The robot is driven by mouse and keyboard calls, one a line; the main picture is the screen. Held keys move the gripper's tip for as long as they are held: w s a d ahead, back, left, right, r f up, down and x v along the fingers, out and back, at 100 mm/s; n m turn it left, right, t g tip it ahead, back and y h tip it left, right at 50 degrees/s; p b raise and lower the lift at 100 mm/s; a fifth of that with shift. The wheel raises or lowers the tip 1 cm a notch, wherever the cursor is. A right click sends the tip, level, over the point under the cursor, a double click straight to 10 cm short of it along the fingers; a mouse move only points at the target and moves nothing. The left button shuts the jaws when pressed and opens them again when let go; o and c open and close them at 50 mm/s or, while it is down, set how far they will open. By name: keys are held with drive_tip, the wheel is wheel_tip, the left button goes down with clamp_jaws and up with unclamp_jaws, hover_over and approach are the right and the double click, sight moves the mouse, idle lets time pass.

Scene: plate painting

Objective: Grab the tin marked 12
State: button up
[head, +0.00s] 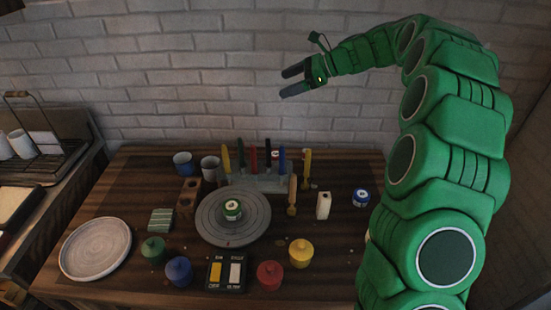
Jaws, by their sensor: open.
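A small green tin with a pale label (233,210) stands on the round grey turntable (258,228) in the middle of the table. A blue tin with a pale label (361,198) stands at the right of the table, close to my arm in the picture. A small red item with a pale patch (276,155) shows among the upright tools at the back; I cannot tell if it is a tin. The markings are too small to read, so I cannot tell which is 12. My gripper (283,83) is open and empty, raised in front of the brick wall, away from the tins.
Lidded pots in green (153,250), blue (179,271), red (270,274) and yellow (301,252) line the front. A dark switch box (227,286) sits between them. A plate (95,249) lies left. Upright tools stand in a rack (243,184) behind the turntable.

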drive_tip(key=shift+w+d+f+m+t+y, duration=0.6)
drive_tip(key=shift+w+d+f+m, duration=0.8)
drive_tip(key=shift+w, duration=2.05)
approach(275, 153)
drive_tip(key=shift+a+f, duration=0.8)
drive_tip(key=shift+a, duration=0.15)
drive_tip(key=shift+w+a+f, duration=0.1)
drive_tip(key=shift+a+f, duration=0.2)
drive_tip(key=shift+f, duration=0.05)
drive_tip(key=shift+x, duration=3.55)
drive_tip(key=shift+w, duration=0.1)
drive_tip(key=c, duration=1.1)
drive_tip(key=shift+r, duration=0.1)
drive_tip(key=shift+c, duration=0.2)
